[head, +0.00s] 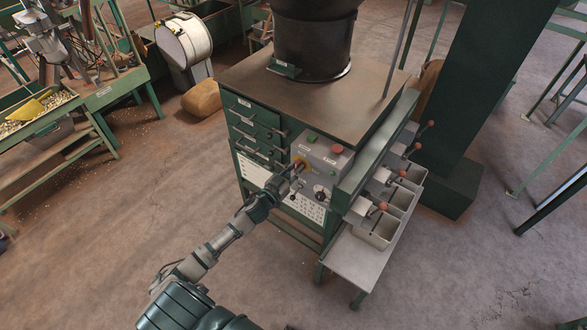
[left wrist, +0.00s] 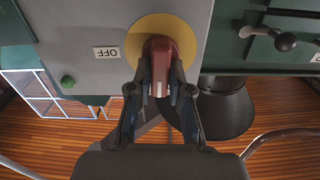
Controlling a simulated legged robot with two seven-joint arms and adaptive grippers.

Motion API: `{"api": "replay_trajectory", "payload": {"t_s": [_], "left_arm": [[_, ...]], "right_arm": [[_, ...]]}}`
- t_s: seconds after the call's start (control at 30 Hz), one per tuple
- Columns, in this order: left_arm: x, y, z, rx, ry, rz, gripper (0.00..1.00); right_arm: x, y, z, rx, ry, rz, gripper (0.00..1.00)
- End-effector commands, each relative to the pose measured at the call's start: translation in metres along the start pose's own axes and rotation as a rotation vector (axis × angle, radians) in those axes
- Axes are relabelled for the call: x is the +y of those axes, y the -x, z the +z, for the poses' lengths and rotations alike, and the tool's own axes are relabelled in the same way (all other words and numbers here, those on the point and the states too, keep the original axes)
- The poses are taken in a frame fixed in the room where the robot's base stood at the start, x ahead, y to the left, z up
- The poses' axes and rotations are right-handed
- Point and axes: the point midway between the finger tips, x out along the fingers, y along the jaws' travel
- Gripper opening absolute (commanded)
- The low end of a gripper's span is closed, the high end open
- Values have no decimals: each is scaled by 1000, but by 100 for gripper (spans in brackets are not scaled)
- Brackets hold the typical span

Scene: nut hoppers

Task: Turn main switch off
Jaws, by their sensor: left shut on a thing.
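The main switch is a red handle (left wrist: 161,60) on a round yellow plate (left wrist: 196,35), fixed to a grey control box (head: 322,160) on the front of the hopper cabinet. In the left wrist view a white "OFF" label (left wrist: 107,52) is left of the plate. My left gripper (left wrist: 160,88) is shut on the red handle, one finger on each side. In the head view my left gripper (head: 288,174) reaches the box and partly hides the switch. My right gripper is not in view.
The box also carries a red button (head: 337,149) and a green button (head: 312,137). Green drawers (head: 254,128) are to its left. Small bins (head: 379,227) with orange-knobbed levers are to its right. The floor in front is clear.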

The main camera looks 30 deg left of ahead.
Motion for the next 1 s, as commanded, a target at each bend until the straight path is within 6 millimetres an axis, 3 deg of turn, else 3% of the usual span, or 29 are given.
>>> {"api": "replay_trajectory", "payload": {"t_s": [0.1, 1.0], "left_arm": [[-1, -1, -4, 4, -62, -5, 0], [6, -1, 1, 4, -885, -7, 0]], "right_arm": [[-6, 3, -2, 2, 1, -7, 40], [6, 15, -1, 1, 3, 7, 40]]}}
